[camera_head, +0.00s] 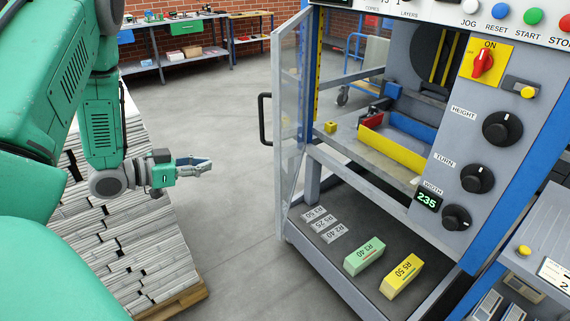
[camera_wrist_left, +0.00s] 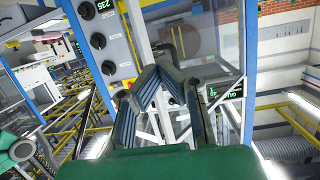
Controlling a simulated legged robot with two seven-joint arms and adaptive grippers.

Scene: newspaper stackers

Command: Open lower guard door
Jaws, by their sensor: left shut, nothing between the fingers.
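The guard door (camera_head: 290,95) is a clear panel in a grey frame at the machine's left side. It stands edge-on to me, beside an uncovered opening. Its black bar handle (camera_head: 264,120) is on the left edge. A clear panel also shows in the left wrist view (camera_wrist_left: 207,40), with a dark bar (camera_wrist_left: 180,42) behind the fingers. My left gripper (camera_head: 207,163) is shut and empty, left of and below the handle, apart from it in the head view. Its fingers fill the middle of the left wrist view (camera_wrist_left: 160,78). My right gripper is out of view.
A newspaper stack (camera_head: 125,255) on a pallet stands below my left arm. A green block (camera_head: 364,256) and a yellow block (camera_head: 402,275) lie on the machine's lower shelf (camera_head: 325,262). Control knobs (camera_head: 477,179) are at right. Floor (camera_head: 235,230) between stack and machine is clear.

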